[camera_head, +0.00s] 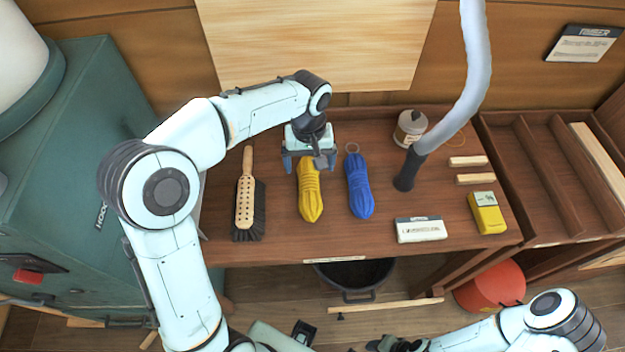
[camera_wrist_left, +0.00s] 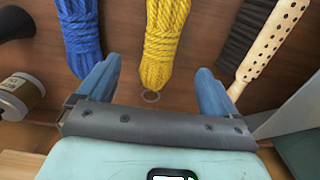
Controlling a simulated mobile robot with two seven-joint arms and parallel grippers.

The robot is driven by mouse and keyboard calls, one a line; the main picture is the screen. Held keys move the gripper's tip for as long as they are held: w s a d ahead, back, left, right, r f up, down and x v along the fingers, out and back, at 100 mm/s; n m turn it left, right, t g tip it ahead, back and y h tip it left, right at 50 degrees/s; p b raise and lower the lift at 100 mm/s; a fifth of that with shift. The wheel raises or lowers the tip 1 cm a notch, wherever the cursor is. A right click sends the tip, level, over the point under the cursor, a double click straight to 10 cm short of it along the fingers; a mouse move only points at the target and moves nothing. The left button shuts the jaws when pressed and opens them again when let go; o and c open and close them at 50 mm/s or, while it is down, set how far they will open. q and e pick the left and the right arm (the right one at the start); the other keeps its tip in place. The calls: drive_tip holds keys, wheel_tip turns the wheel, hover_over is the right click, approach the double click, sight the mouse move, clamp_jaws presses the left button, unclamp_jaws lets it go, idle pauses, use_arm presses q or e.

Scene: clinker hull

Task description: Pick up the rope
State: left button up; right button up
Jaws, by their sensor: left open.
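A yellow rope bundle (camera_head: 311,196) lies lengthwise on the wooden bench top, and a blue rope bundle (camera_head: 359,186) lies to its right. My left gripper (camera_head: 311,163) is over the far end of the yellow rope, which it partly hides. In the left wrist view the left gripper (camera_wrist_left: 156,85) is open and empty. The yellow rope (camera_wrist_left: 165,45) runs toward the gap between its fingers, and a small ring at the rope's end shows there. The blue rope (camera_wrist_left: 82,38) is outside the fingers. My right gripper (camera_head: 395,343) is at the bottom edge, its jaws unclear.
A brush (camera_head: 246,200) lies left of the yellow rope. A bottle (camera_head: 410,128), a grey hose (camera_head: 470,90), a white box (camera_head: 420,229) and a yellow device (camera_head: 486,212) are to the right. A black bucket (camera_head: 355,277) stands below the bench.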

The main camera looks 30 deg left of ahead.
sight(309, 180)
use_arm(q)
wheel_tip(309, 180, down, 10)
drive_tip(key=shift+a+f, duration=0.1)
drive_tip(key=shift+f, duration=0.05)
drive_tip(key=c, duration=1.2)
